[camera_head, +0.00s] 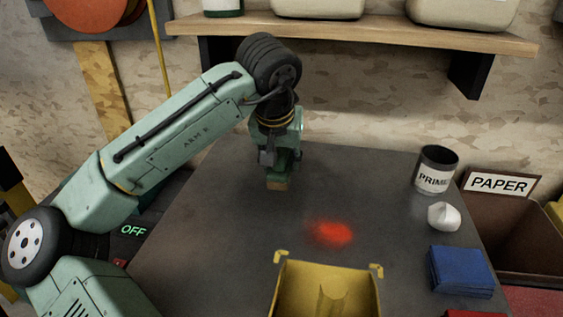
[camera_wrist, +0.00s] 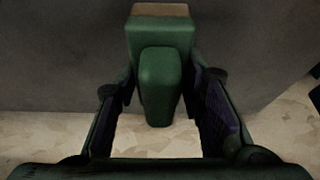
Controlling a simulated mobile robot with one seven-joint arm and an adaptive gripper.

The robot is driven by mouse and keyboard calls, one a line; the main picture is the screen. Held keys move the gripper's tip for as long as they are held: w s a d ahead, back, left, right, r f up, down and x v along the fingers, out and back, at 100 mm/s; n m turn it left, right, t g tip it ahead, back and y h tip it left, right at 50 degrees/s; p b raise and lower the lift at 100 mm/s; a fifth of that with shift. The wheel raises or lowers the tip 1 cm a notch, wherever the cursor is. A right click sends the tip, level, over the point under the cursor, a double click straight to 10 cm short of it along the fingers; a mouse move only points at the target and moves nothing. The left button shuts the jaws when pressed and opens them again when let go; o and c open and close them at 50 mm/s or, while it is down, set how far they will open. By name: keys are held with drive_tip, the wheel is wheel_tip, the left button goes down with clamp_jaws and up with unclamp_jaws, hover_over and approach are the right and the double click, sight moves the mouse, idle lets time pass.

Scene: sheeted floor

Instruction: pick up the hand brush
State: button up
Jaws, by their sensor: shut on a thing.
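The hand brush (camera_head: 278,183) has a green body and a tan bristle end. It is at the back of the dark table, below my gripper (camera_head: 283,155). In the wrist view the green brush (camera_wrist: 157,70) lies between the two fingers of my gripper (camera_wrist: 160,88), with its tan end (camera_wrist: 160,10) at the top of the picture. My gripper is shut on the brush. Whether the bristles touch the table or hang just above it, I cannot tell.
A PRIME can (camera_head: 435,170), a white lump (camera_head: 444,217) and blue cloths (camera_head: 461,271) stand right. A wooden shelf (camera_head: 350,32) hangs above. The table (camera_head: 360,190) is bare right of my gripper.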

sight(282, 149)
drive_tip(key=shift+r+p, duration=1.65)
drive_tip(key=shift+r, duration=0.1)
drive_tip(key=s+a+p, duration=0.1)
drive_tip(key=s, duration=0.3)
drive_tip(key=s+a+r, duration=0.1)
drive_tip(key=s+a, duration=0.1)
drive_tip(key=s, duration=0.3)
drive_tip(key=s+a+p, duration=0.1)
drive_tip(key=s, duration=0.4)
drive_tip(key=shift+a+r+p, duration=0.3)
drive_tip(key=shift+s+a, duration=0.15)
drive_tip(key=shift+s, duration=0.45)
drive_tip(key=o, duration=0.6)
drive_tip(key=c, duration=0.4)
drive_tip(key=shift+w, duration=0.1)
